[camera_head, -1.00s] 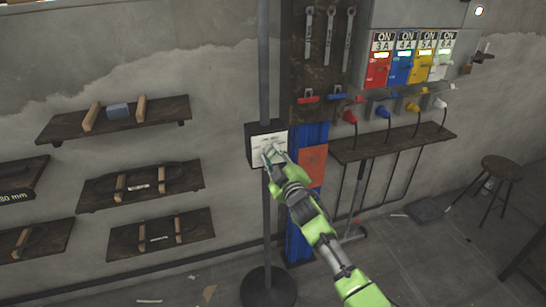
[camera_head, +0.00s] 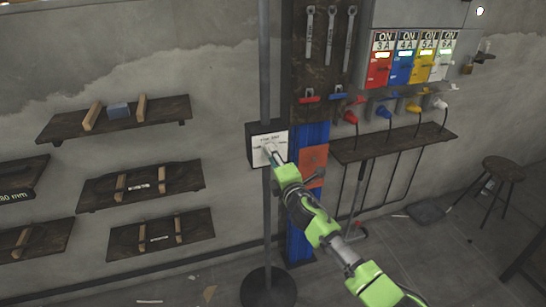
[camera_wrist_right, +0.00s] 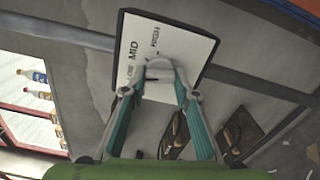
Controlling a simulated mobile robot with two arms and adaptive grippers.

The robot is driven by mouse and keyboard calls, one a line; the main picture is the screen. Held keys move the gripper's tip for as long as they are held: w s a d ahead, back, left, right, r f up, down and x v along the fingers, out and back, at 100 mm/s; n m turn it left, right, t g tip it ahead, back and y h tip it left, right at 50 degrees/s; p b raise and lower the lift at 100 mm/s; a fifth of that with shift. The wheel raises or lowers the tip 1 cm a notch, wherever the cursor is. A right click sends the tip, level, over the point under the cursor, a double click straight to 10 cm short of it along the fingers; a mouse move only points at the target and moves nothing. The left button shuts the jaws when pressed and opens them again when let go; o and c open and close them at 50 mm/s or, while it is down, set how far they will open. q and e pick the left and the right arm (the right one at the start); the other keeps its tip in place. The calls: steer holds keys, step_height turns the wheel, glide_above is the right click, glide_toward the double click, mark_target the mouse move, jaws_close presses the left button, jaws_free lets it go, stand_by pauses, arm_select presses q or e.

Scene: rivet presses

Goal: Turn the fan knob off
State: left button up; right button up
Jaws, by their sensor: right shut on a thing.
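The fan control box (camera_head: 257,155) is a dark box with a white label plate, fixed to a grey pole. In the right wrist view its plate (camera_wrist_right: 185,33) shows the words MID and HIGH, with further lettering too small to read surely. The pale fan knob (camera_wrist_right: 158,66) stands out from the plate's lower part. My right gripper (camera_head: 271,153) reaches the box front from the lower right and is shut on the knob. Its two fingers show on either side of the knob in the right wrist view (camera_wrist_right: 160,80). The knob's exact setting cannot be told. My left gripper is out of view.
Wall shelves (camera_head: 114,118) with wooden blocks are on the left. A blue post (camera_head: 308,225) stands close right of the pole. Coloured switches (camera_head: 405,67) and plugs hang at the right above a narrow shelf (camera_head: 395,141). A stool (camera_head: 502,168) stands far right.

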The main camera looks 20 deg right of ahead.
steer(key=n, duration=0.3)
steer(key=n+p, duration=0.1)
steer(key=n, duration=0.3)
steer(key=n+p, duration=0.1)
steer(key=n, duration=0.3)
steer(key=shift+d+f, duration=0.1)
steer(key=shift+f, duration=0.15)
steer(key=shift+n, duration=0.3)
steer(key=o, duration=1.1)
steer(key=s, duration=1.2)
steer(key=shift+d, duration=0.2)
